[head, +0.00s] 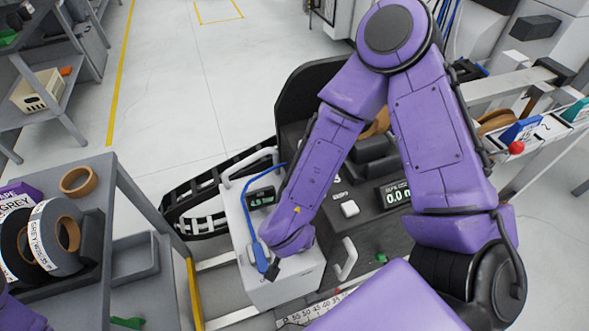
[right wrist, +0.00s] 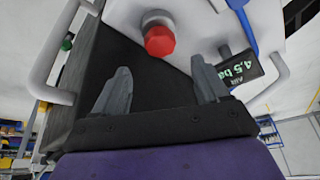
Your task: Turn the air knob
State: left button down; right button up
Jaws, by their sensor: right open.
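The air knob (right wrist: 159,38) is a red faceted knob on a short white stem on the white housing, seen at the top middle of the right wrist view. An air display (right wrist: 240,68) reading about 4.5 bar sits to its right; it also shows in the head view (head: 261,197). My right gripper (right wrist: 162,84) is open and empty, its two grey fingers apart. The knob lies beyond the fingertips, near the middle of the gap, with no visible contact. In the head view my right gripper (head: 273,270) is over the white housing (head: 287,285), and the knob is hidden.
A blue hose (head: 252,212) runs along the housing close to my right gripper. White handles (head: 346,260) stick out nearby. A grey cart (head: 140,210) with tape rolls (head: 55,236) stands at the left. A second display (head: 397,195) is on the machine to the right.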

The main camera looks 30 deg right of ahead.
jog(key=x, duration=0.7)
jog(key=shift+w+b, duration=0.1)
jog(key=shift+b, duration=0.3)
jog(key=shift+d+f, duration=0.1)
jog(key=shift+f, duration=0.2)
jog(key=c, duration=1)
